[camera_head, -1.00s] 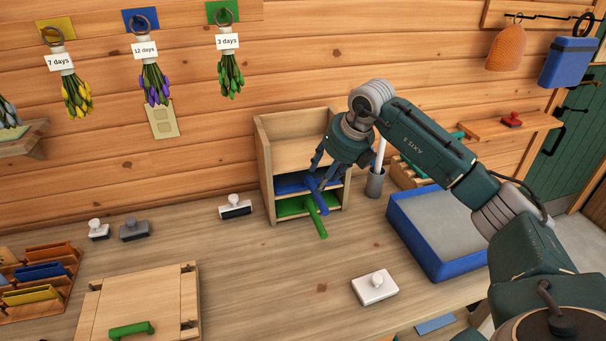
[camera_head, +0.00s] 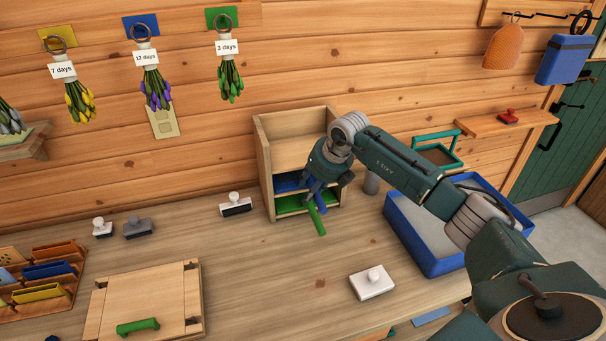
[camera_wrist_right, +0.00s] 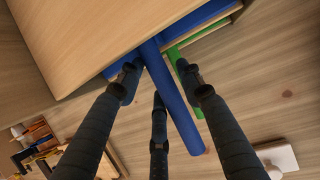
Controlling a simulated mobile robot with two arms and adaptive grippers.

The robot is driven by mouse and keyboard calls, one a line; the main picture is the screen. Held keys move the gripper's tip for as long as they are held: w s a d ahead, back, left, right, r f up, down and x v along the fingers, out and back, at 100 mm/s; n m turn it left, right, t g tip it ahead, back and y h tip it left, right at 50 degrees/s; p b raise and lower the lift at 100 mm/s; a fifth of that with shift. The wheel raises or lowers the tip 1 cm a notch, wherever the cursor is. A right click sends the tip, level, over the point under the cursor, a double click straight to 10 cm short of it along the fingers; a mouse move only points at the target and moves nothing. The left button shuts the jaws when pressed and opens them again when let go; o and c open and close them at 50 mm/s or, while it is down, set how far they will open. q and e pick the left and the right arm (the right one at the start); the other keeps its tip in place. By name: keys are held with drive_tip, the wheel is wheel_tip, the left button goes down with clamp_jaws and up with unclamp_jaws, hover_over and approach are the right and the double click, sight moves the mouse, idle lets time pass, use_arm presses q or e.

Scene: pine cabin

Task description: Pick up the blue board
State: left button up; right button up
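The blue board (camera_head: 287,184) lies in a slot of the wooden rack (camera_head: 266,180), above a green board (camera_head: 291,206). Its blue handle (camera_wrist_right: 180,115) sticks out of the rack front. My right gripper (camera_head: 318,188) is at the rack front and hides part of the board and handle. In the right wrist view its fingers (camera_wrist_right: 158,68) straddle the handle, with two tips on either side and a third finger below. Small gaps show beside the handle, so the gripper looks open around it. My left gripper is not in view.
The green board's handle (camera_head: 316,219) projects just below the blue one. A blue-rimmed tray (camera_head: 428,268) stands to the right. A white block with a knob (camera_head: 373,284) lies in front, and a stamp (camera_head: 236,205) sits left of the rack. The bench between is clear.

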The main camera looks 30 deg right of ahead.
clamp_jaws()
drive_tip(key=shift+w, duration=0.1)
drive_tip(key=shift+r, duration=0.15)
